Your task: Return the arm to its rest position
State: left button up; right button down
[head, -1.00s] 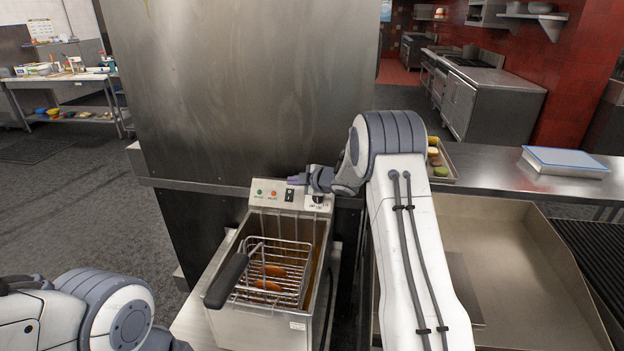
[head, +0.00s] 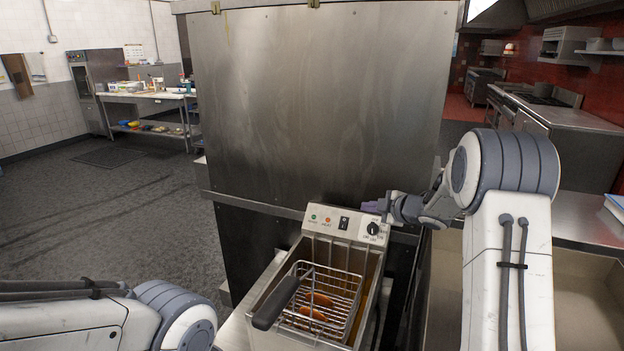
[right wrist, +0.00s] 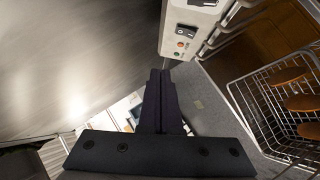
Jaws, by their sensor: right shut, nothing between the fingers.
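My right arm (head: 505,250) reaches in from the right in the head view. Its gripper (head: 372,206) is just above the right end of the fryer's control panel, near the knob. In the right wrist view the right gripper's fingers (right wrist: 160,88) are together with nothing between them. My left arm (head: 120,318) shows at the lower left of the head view; its gripper is out of view.
A fryer (head: 262,338) with a wire basket (head: 335,293) holding brown food pieces stands below the right gripper. A tall steel panel (head: 320,100) rises right behind it. A deep steel basin (head: 575,285) lies to the right. Open floor (head: 110,205) is at the left.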

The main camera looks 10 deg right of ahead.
jog(key=s+a+f+m+g+h, duration=0.1)
jog(key=s+a+f+m+g, duration=0.3)
jog(key=s, duration=0.7)
jog(key=s+a+f+m+g+h, duration=0.2)
jog(key=s+a+m, duration=0.3)
jog(key=s, duration=0.5)
jog(key=s+a+f+m+g+h, duration=0.15)
jog(key=s+a+m+g, duration=0.25)
jog(key=s+m, duration=0.5)
jog(key=s+a+r+n+g, duration=0.1)
jog(key=s+a+r+n, duration=0.1)
jog(key=s+a+n, duration=0.2)
jog(key=s+a+r+n+g+y, duration=0.1)
jog(key=s+a+r+n, duration=0.1)
jog(key=s+a+n, duration=0.3)
jog(key=s+a, duration=0.4)
jog(key=s, duration=0.2)
jog(key=shift+s+r, duration=0.2)
jog(key=shift+r, duration=0.2)
jog(key=shift+y, duration=0.25)
